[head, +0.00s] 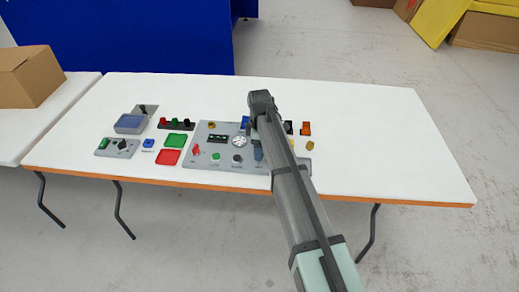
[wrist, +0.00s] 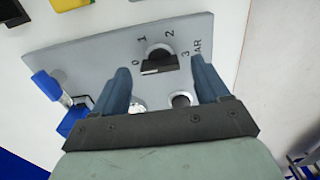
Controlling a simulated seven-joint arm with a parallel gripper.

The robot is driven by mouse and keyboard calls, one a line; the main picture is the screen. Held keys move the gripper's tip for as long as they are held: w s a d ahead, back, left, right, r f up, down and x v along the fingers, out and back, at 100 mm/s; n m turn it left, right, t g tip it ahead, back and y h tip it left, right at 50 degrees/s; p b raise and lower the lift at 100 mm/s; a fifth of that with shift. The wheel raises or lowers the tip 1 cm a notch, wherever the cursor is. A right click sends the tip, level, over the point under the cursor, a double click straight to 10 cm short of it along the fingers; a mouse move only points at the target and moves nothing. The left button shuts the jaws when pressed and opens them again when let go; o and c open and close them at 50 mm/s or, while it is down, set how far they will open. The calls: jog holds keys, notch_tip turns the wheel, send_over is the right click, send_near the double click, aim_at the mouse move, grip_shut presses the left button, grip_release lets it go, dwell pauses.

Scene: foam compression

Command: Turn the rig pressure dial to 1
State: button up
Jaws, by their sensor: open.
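The rig pressure dial (wrist: 160,58) is a dark knob on a grey panel (wrist: 95,52), marked 0, 1, 2, 3 and BAR in the wrist view. A short white mark shows on the knob's lower left side, near the 0. My gripper (wrist: 160,66) is open, with one blue finger to each side of the dial in the picture. I cannot tell whether the fingers touch it. In the head view the grey rig panel (head: 205,178) lies on the table. My arm reaches over its right part and the dial cannot be made out there.
A blue part (wrist: 47,85) sits left of my fingers, and a round dark fitting (wrist: 180,98) shows between them. The white table's right side (head: 400,150) is clear.

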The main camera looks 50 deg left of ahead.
jog(key=shift+f, duration=0.65)
jog(key=c, duration=1.1)
